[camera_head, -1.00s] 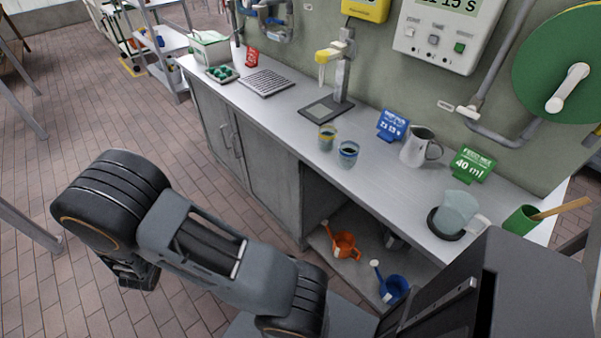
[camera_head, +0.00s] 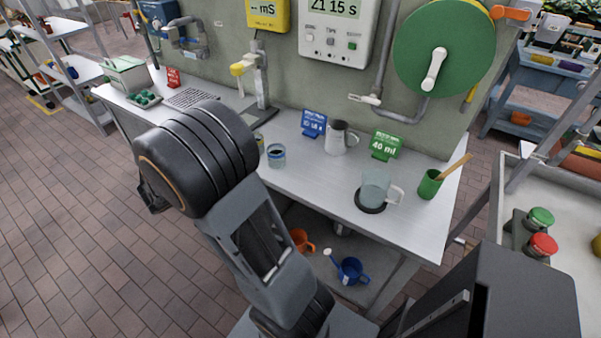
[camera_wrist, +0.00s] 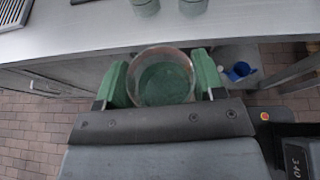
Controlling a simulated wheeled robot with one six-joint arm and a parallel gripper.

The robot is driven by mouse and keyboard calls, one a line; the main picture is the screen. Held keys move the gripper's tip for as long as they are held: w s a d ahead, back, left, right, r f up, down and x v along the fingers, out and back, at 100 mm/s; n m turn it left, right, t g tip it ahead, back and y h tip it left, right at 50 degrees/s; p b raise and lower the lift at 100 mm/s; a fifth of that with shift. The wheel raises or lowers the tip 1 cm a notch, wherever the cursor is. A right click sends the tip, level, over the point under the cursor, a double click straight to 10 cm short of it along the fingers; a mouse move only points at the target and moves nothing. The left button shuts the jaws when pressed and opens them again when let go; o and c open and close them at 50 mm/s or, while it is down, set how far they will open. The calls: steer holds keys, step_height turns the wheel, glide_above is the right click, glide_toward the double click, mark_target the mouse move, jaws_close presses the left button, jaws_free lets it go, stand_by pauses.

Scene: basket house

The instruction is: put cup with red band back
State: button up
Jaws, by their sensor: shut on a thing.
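My gripper (camera_wrist: 162,78) is shut on a round clear cup (camera_wrist: 163,88), its green pads on both sides of it. The held cup has a faint reddish-brown rim and a dark green inside; its band cannot be made out clearly. It is in front of the counter edge in the wrist view. In the head view, my arm hides the cup and most of the gripper. A blue-banded cup (camera_head: 276,156) stands on the counter (camera_head: 310,184). A yellow-banded cup (camera_head: 259,142) stands just behind it, partly hidden by my arm.
A white pitcher (camera_head: 337,138), glass jug (camera_head: 375,187) and green pot (camera_head: 430,184) stand on the counter's right. A tap column (camera_head: 261,80) stands behind my arm. Orange (camera_head: 301,240) and blue (camera_head: 350,269) watering cans sit below. The counter's front middle is clear.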

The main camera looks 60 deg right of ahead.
steer(key=s+d+r+m+g+p, duration=0.1)
steer(key=s+d+r+m+g, duration=0.3)
steer(key=s+d+r, duration=0.4)
steer(key=s+d+f, duration=0.2)
steer(key=d+f, duration=0.2)
steer(key=s+d+f, duration=0.3)
steer(key=d+f, duration=0.1)
steer(key=s+d+f, duration=0.2)
steer(key=d+f, duration=0.2)
steer(key=shift+s, duration=0.15)
steer(key=shift+f+g, duration=0.3)
steer(key=shift+f, duration=0.2)
steer(key=shift+f, duration=0.15)
steer(key=shift+f+b, duration=0.15)
steer(key=shift+b, duration=0.2)
steer(key=o, duration=1)
steer(key=shift+o, duration=0.2)
